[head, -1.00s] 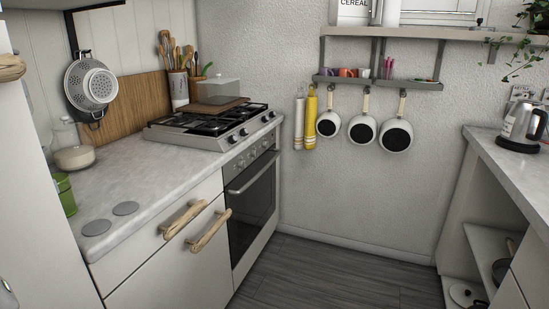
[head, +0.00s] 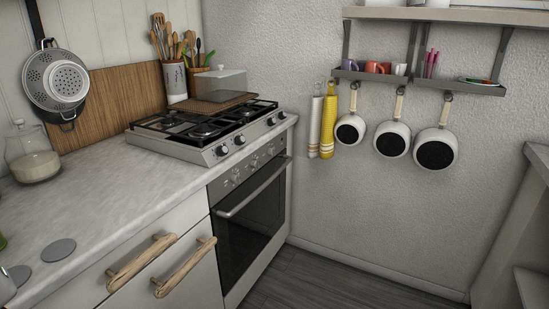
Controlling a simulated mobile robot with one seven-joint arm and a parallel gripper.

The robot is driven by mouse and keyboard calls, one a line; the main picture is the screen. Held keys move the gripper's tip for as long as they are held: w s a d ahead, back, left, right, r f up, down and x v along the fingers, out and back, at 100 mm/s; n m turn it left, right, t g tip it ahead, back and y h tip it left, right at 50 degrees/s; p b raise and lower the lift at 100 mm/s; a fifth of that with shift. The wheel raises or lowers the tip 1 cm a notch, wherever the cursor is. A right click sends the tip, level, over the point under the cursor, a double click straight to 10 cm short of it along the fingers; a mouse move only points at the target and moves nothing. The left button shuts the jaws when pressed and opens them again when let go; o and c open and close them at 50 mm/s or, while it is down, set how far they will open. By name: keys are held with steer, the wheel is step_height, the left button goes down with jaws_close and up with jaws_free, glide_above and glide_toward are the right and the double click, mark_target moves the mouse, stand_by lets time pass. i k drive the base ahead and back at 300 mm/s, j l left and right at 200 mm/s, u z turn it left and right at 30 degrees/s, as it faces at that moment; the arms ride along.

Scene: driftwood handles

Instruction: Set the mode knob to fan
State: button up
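The built-in oven (head: 250,215) stands under the counter in the head view, with a dark glass door and a metal bar handle (head: 250,190). Its front panel above the door carries small silver knobs (head: 254,162). Black-and-silver knobs (head: 222,151) line the front of the gas hob (head: 195,135) above it. I cannot tell which knob is the mode knob, and no labels or settings are readable at this size. The oven door is shut. My gripper is not in view.
A drawer and a cabinet door with driftwood handles (head: 140,262) are left of the oven. The handles stick out from the fronts. Grey floor (head: 290,280) is open in front of the oven. Pans (head: 392,139) and towels (head: 328,125) hang on the wall to the right.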

mark_target(271, 150)
steer(key=i+l, duration=0.3)
steer(key=i, duration=0.15)
steer(key=i+l+z, duration=0.1)
steer(key=i+l, duration=0.5)
steer(key=i, duration=0.35)
steer(key=i+l, duration=0.3)
steer(key=i, duration=0.15)
steer(key=i+l+z, duration=0.1)
steer(key=i+l, duration=0.2)
steer(key=i, duration=0.15)
